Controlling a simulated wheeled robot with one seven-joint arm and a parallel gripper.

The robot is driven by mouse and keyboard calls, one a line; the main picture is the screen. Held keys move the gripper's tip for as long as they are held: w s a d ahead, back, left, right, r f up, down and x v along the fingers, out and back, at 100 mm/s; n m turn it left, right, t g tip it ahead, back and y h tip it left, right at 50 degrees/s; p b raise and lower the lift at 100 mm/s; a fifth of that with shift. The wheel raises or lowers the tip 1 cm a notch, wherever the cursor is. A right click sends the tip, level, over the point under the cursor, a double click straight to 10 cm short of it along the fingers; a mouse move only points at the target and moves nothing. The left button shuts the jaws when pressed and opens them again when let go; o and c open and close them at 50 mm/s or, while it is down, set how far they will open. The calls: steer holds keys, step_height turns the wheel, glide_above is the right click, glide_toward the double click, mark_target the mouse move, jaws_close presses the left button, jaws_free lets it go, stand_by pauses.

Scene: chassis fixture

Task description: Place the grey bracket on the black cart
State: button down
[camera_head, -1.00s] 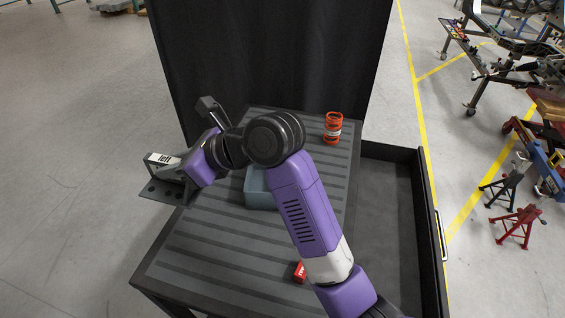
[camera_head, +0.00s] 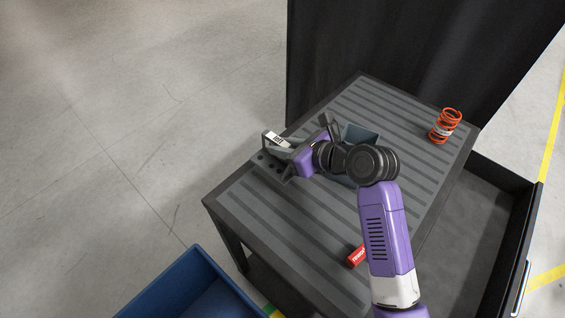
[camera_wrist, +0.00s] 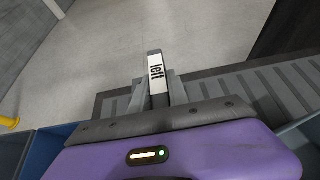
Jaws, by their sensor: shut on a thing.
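The grey bracket (camera_head: 268,166) is a dark plate with holes and an upright part with a white "left" label. My gripper (camera_head: 288,157) is shut on it. In the head view the bracket overlaps the left edge of the black cart (camera_head: 290,215); I cannot tell how high above the top it is. In the wrist view the labelled part of the bracket (camera_wrist: 155,68) stands between the fingers of my gripper (camera_wrist: 157,92), with the ribbed cart top behind. The fingers hide part of the bracket.
On the cart are an orange spring (camera_head: 445,126), a grey-blue bin (camera_head: 361,134) partly behind my arm and a red box (camera_head: 356,256). An open drawer (camera_head: 470,230) is at the right. A blue container (camera_head: 190,285) stands at lower left. The cart's front left is clear.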

mark_target(282, 165)
step_height(282, 165, down, 7)
steer(key=shift+r, duration=0.1)
stand_by(0.4)
steer(key=c, duration=1.3)
jaws_free()
steer(key=shift+o, duration=0.2)
steer(key=v, duration=1.2)
